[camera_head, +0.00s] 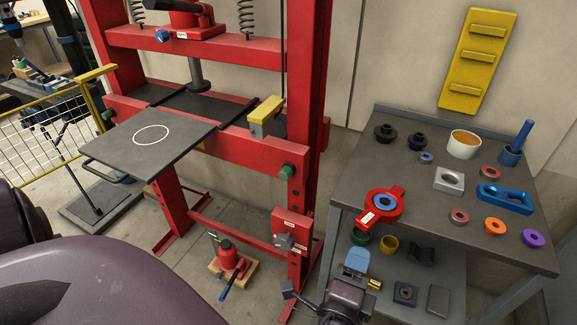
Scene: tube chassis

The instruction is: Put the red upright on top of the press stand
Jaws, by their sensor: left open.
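The red press frame has a red upright (310,120) on its right and another red upright (105,40) on its left. I cannot tell which red part the task names. A dark plate with a white circle (185,142) sits level at the front of the press, and its top is bare. A red bottle jack (228,254) stands on a small wooden base on the floor below. My right gripper is not in view.
A grey bench (445,220) at right holds a red handled holder with a blue ring (384,204), a white cup (463,145), a blue block (505,198) and several rings. A yellow wire fence (45,120) stands at left. Floor shows between press and bench.

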